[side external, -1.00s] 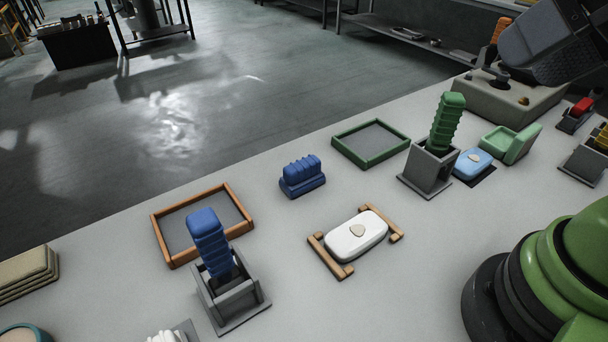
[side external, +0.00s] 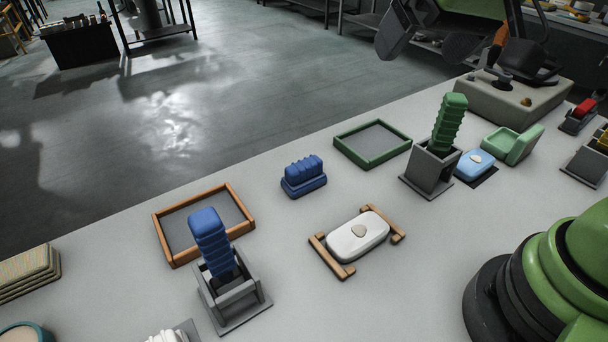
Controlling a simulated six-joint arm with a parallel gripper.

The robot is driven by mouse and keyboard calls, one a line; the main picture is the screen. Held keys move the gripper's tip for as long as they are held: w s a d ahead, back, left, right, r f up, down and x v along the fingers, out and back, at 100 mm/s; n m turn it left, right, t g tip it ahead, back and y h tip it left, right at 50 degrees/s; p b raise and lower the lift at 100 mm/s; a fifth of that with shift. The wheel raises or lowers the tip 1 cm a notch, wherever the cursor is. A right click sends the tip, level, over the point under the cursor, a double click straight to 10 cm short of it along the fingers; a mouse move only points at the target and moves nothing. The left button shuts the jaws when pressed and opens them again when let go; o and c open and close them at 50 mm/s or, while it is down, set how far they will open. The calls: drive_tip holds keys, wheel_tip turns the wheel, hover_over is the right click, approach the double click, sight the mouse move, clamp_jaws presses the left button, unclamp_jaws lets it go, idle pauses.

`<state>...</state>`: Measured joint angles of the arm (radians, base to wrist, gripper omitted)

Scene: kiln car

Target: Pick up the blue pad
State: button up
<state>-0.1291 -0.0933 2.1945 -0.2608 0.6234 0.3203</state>
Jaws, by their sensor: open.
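The light blue pad (side external: 475,164), rounded with a small pale spot on top, lies on a dark patch at the right of the table. It sits between the grey holder with a green ribbed grip (side external: 447,125) and a pale green L-shaped block (side external: 512,145). My gripper (side external: 422,55) is at the top, high in the picture and well apart from the pad. Its two dark fingers are spread with nothing between them.
A white pad (side external: 358,237) rests between wooden rails. A dark blue ribbed block (side external: 303,177), an orange-rimmed tray (side external: 163,240), a green-rimmed tray (side external: 402,153) and a holder with a blue grip (side external: 211,243) stand leftward. A grey box (side external: 495,104) stands behind the pad.

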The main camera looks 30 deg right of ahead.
drive_tip(key=w+a+f+n, duration=0.2)
drive_tip(key=w+a+f, duration=0.1)
drive_tip(key=w+f, duration=0.5)
drive_tip(key=n+g, duration=0.1)
approach(304, 164)
drive_tip(key=x, duration=0.6)
drive_tip(key=shift+d+f, duration=0.1)
drive_tip(key=shift+f, duration=0.15)
drive_tip(key=shift+x, duration=2.8)
drive_tip(key=shift+r, duration=0.1)
drive_tip(key=c, duration=0.7)
wheel_tip(304, 164, up, 10)
drive_tip(key=shift+r, duration=0.1)
drive_tip(key=o, duration=0.3)
drive_tip(key=shift+c, duration=0.7)
drive_tip(key=s+n+y, duration=0.2)
drive_tip(key=s+n, duration=0.4)
drive_tip(key=s, duration=1)
drive_tip(key=shift+f+g, duration=0.3)
drive_tip(key=shift+g, duration=0.1)
